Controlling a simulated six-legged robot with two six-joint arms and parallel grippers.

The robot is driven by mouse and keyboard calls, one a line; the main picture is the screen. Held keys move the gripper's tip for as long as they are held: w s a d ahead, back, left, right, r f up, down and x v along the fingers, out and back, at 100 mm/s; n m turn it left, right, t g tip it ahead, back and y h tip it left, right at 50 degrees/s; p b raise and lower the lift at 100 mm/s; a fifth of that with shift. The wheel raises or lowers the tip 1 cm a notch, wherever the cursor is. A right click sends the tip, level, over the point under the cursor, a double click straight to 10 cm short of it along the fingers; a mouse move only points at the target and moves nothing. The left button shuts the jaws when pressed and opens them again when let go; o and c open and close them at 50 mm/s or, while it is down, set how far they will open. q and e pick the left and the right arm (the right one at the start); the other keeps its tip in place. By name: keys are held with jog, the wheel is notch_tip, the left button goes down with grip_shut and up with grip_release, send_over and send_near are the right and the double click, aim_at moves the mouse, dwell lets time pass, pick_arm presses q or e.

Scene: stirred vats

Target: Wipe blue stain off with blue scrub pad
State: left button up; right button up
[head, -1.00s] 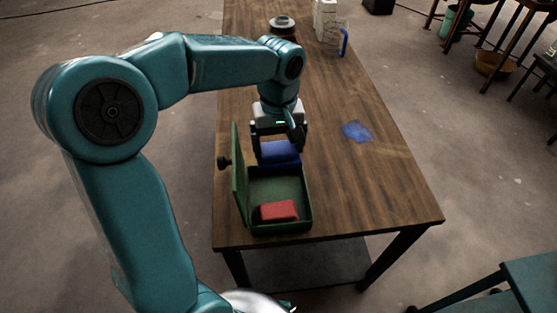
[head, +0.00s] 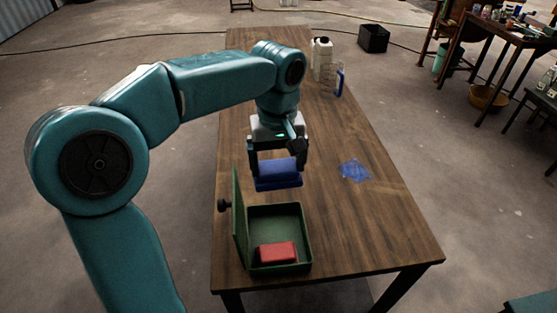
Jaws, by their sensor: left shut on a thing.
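The blue scrub pad (head: 278,174) is held between the fingers of my left gripper (head: 277,166), in the middle of the head view. The gripper is shut on it and holds it above the table, just behind the open green box. The blue stain (head: 355,171) is a flat, irregular patch on the wooden table (head: 340,215), to the right of the pad and apart from it. My right gripper does not show.
The green box (head: 306,243) stands open near the table's front edge, its lid upright on the left, with a red block (head: 278,252) inside. A white bottle (head: 321,59) and a clear jug with a blue handle (head: 339,79) stand farther back. The table around the stain is clear.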

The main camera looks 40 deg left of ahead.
aim_at(277, 167)
pick_arm(q)
notch_tip(277, 167, up, 7)
jog(key=p, duration=0.5)
jog(key=shift+s, duration=0.1)
